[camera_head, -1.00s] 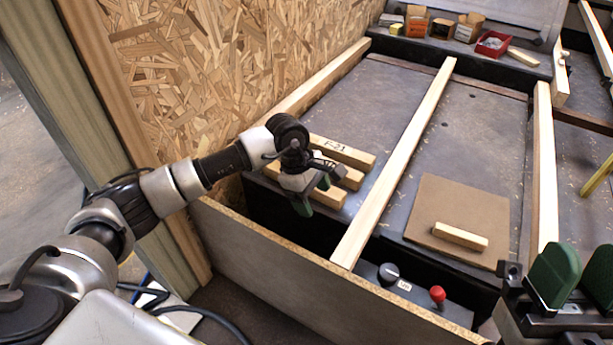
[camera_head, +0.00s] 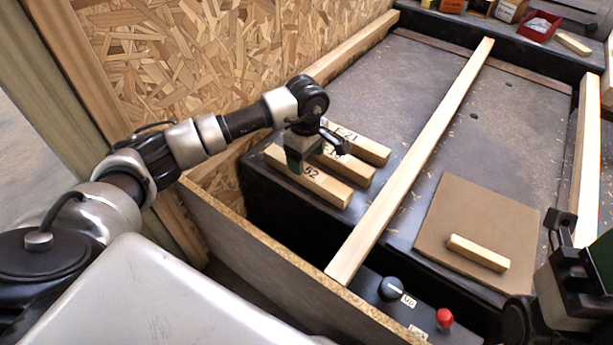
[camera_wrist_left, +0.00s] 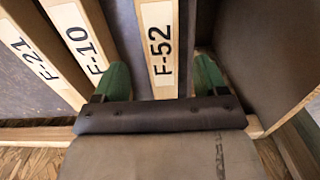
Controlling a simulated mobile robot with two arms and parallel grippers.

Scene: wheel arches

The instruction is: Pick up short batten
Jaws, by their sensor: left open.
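Three short wooden battens lie side by side on the dark bench at the left. Batten F-52 (camera_head: 328,188) is nearest, then F-10 (camera_head: 352,170), then F-21 (camera_head: 364,149). My left gripper (camera_head: 297,162) is open above the left end of F-52. In the left wrist view, the green fingers of my left gripper (camera_wrist_left: 162,80) stand on either side of F-52 (camera_wrist_left: 159,35); contact cannot be told. F-10 (camera_wrist_left: 82,35) and F-21 (camera_wrist_left: 32,58) lie to the left there. Another small unlabelled batten (camera_head: 478,253) lies on a brown board (camera_head: 450,212). My right gripper (camera_head: 592,265) is partly cut off at the right edge.
A long batten (camera_head: 420,150) runs lengthwise across the bench, right of the short ones. A low panel (camera_head: 270,262) edges the front, and an OSB wall (camera_head: 220,50) stands at left. A black knob (camera_head: 391,288) and red button (camera_head: 444,317) sit at the front.

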